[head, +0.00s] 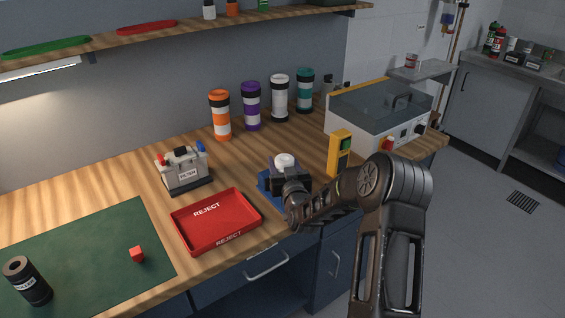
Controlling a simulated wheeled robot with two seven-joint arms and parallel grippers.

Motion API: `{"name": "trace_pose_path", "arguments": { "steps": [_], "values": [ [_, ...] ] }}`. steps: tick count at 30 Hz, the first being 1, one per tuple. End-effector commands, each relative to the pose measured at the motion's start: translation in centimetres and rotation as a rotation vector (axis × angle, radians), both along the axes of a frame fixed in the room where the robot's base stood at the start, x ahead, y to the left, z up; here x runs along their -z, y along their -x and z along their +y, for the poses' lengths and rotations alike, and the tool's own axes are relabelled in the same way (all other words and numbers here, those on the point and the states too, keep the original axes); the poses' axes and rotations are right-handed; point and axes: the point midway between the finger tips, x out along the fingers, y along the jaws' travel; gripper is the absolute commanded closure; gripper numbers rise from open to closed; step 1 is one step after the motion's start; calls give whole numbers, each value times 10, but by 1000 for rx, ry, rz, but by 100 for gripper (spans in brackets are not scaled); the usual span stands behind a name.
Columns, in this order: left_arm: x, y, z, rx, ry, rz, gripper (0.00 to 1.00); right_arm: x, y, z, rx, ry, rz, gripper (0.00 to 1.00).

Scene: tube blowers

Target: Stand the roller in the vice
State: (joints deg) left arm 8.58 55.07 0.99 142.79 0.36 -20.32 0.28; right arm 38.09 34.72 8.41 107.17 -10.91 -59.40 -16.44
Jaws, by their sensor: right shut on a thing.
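The vice (264,184) is blue and stands near the front edge of the wooden bench, mostly hidden behind my right arm. A white, round-topped piece that I take for the roller (285,159) shows upright above the vice, with dark parts around it. My right gripper (284,174) is at the vice and shut on this roller. The roller's lower end is hidden, so I cannot tell whether it rests in the vice jaws. My left gripper is out of view.
A red REJECT tray (218,219) lies left of the vice. A yellow post (340,153) stands close on its right, before a grey machine (376,114). A filter box (183,172) stands behind the tray.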

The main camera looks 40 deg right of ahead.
Motion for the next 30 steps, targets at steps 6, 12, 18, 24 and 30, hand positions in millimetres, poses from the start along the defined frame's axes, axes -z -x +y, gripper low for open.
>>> {"name": "trace_pose_path", "arguments": {
  "steps": [6, 12, 18, 24, 30],
  "values": [
    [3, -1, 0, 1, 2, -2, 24, 3, 0, 0, 0, 0, 1, 41],
    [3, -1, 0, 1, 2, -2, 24, 3, 0, 0, 0, 0, 1, 28],
    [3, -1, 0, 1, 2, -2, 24, 2, 0, 0, 0, 0, 1, 28],
    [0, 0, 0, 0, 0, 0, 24, 0, 3, 1, 0, 0, 1, 28],
    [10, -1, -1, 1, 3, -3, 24, 2, 31, 13, 0, -1, 2, 28]
  ]
}}
